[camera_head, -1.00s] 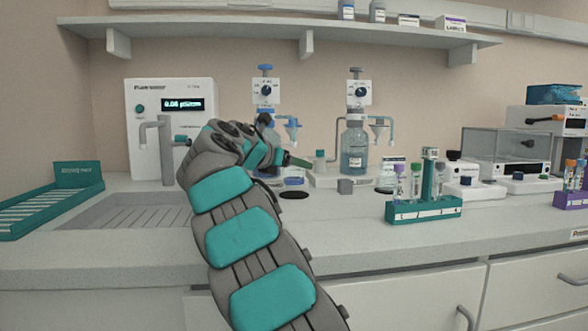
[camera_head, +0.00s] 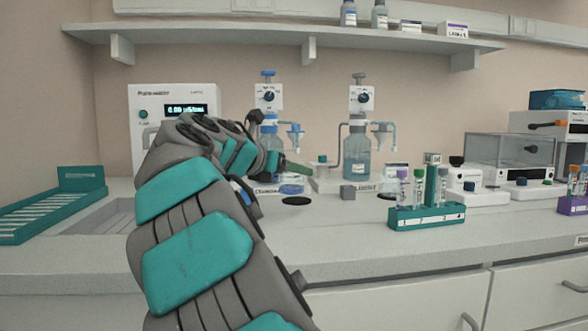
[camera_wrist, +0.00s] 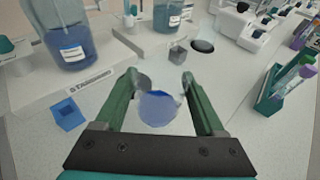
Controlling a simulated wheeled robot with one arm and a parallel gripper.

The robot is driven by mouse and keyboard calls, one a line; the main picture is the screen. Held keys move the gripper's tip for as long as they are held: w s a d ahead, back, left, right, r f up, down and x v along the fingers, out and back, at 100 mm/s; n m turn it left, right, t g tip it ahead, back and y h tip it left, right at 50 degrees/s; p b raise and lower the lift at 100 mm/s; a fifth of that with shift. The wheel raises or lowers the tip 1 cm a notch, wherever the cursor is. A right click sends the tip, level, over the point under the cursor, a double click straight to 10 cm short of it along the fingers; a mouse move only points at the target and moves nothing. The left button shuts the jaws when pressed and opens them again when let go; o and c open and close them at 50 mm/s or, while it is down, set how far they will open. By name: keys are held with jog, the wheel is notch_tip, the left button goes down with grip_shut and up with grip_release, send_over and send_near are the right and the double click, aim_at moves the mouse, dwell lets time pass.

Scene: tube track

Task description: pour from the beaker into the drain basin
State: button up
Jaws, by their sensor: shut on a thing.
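My gripper (camera_wrist: 162,82) is shut on a clear beaker (camera_wrist: 160,109) with blue liquid in it. In the wrist view the beaker sits between the two green fingers, above the pale bench. The drain basin (camera_head: 98,217) is a grey recess in the bench at left, partly covered by my arm. My gripper is to the right of the basin, in front of the dispenser bottles.
A teal rack (camera_head: 50,215) lies left of the basin. The water unit (camera_head: 172,105) stands behind it. Two dispenser bottles (camera_head: 356,155) stand at the back. A blue open box (camera_wrist: 68,115) lies near the gripper.

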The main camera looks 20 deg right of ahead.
jog(key=shift+s+a+r+p, duration=0.45)
jog(key=shift+s+a, duration=1)
jog(key=shift+s, duration=2)
jog(key=shift+s+a+r+p, duration=0.1)
jog(key=shift+s+a+p, duration=1)
jog(key=shift+s, duration=2.35)
notch_tip(320, 180, up, 8)
jog(key=p, duration=0.1)
jog(key=shift+a+p, duration=0.2)
jog(key=shift+p, duration=0.15)
jog(key=shift+w+f, duration=0.1)
jog(key=shift+f, duration=0.1)
